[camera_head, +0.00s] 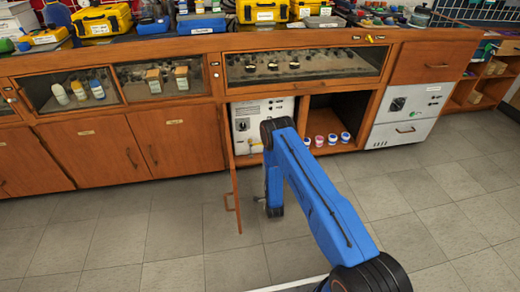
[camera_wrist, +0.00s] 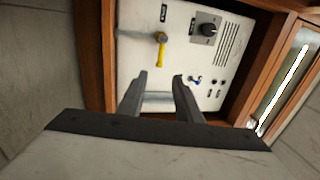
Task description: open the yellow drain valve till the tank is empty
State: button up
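A yellow valve handle (camera_wrist: 161,48) sits on a white panel (camera_wrist: 185,60) inside the open lower cupboard. The handle hangs roughly along the picture's vertical in the wrist view. The same panel shows in the head view (camera_head: 276,112), partly behind my arm. My gripper (camera_wrist: 159,80) is open and empty, with its two fingers pointing at the panel. The handle lies beyond the fingertips, apart from them. Another small yellow lever (camera_head: 369,38) is on the bench edge in the head view. I cannot tell which container is the tank or how full it is.
A black knob (camera_wrist: 206,29) and small switches share the panel. The cupboard's open wooden door (camera_head: 236,195) stands out into the room. Small jars (camera_head: 332,139) stand in the bay at right. A glass-fronted bay (camera_head: 305,64) is above. The tiled floor in front is clear.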

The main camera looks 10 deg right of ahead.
aim_at(257, 144)
jog(key=w+r, duration=0.3)
jog(key=w, duration=1.1)
jog(key=shift+w, duration=0.4)
jog(key=shift+c, duration=0.6)
grip_shut()
